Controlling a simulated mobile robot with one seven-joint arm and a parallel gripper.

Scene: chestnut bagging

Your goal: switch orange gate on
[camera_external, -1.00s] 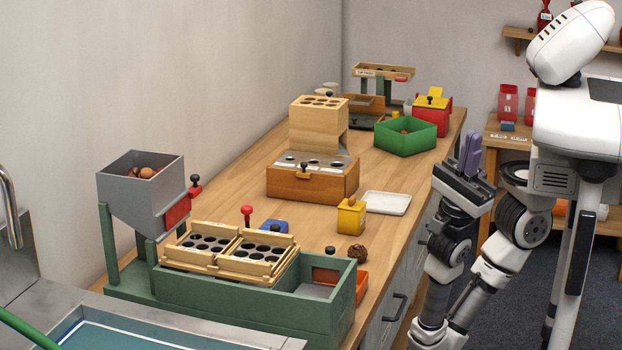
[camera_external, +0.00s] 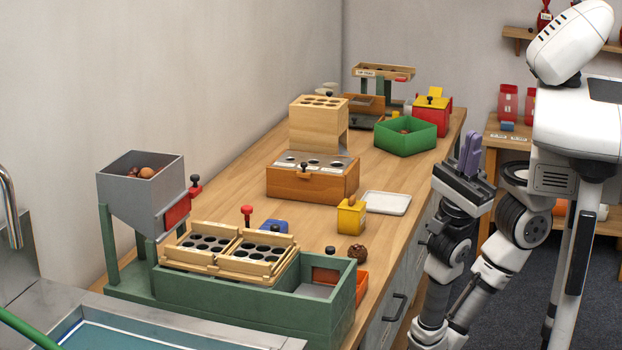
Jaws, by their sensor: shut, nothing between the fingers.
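An orange gate panel (camera_external: 325,275) shows at the right end of the green trough (camera_external: 240,300), with a black knob (camera_external: 330,250) above it. An orange tray-like piece (camera_external: 362,286) sticks out on the trough's right side. I cannot tell from this view which position the gate is in. My gripper (camera_external: 470,151) has purple fingers that point up. It is shut and empty, off the right side of the counter, well apart from the gate.
A grey hopper (camera_external: 140,190) with chestnuts and a red gate (camera_external: 177,212) stands at the left. A chestnut (camera_external: 357,253), a yellow box (camera_external: 351,218), a white tray (camera_external: 386,203) and a brown box (camera_external: 312,182) stand on the counter. The counter's right front edge lies between my gripper and the trough.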

